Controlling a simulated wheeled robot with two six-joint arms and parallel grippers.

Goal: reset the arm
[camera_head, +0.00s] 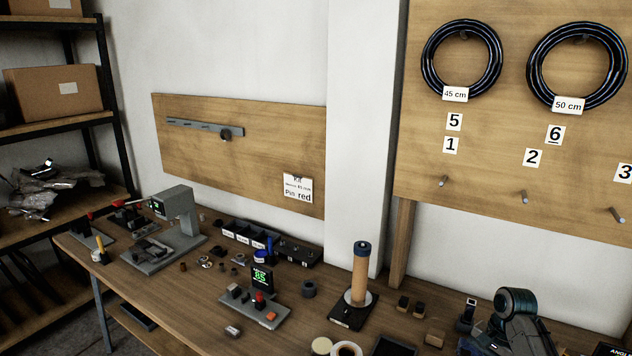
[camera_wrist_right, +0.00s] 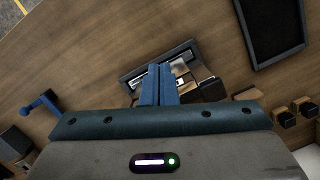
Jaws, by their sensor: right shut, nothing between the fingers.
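In the right wrist view, my right gripper (camera_wrist_right: 158,72) has its two blue fingers pressed together with nothing between them. Past the fingertips is a dark-framed device (camera_wrist_right: 134,79) with metallic parts, partly hidden by the fingers. I cannot tell whether the fingertips touch it. In the head view, a dark rounded part that looks like my right arm stands at the lower right edge, and its fingers do not show. My left gripper is in neither view.
The wooden workbench (camera_head: 195,295) carries a grey press-like machine (camera_head: 180,225), a device with a green display (camera_head: 262,280) and an upright tan cylinder (camera_head: 359,275). A dark tray (camera_wrist_right: 272,30) and a blue-handled tool (camera_wrist_right: 42,104) lie near the right gripper. Pegboards stand behind.

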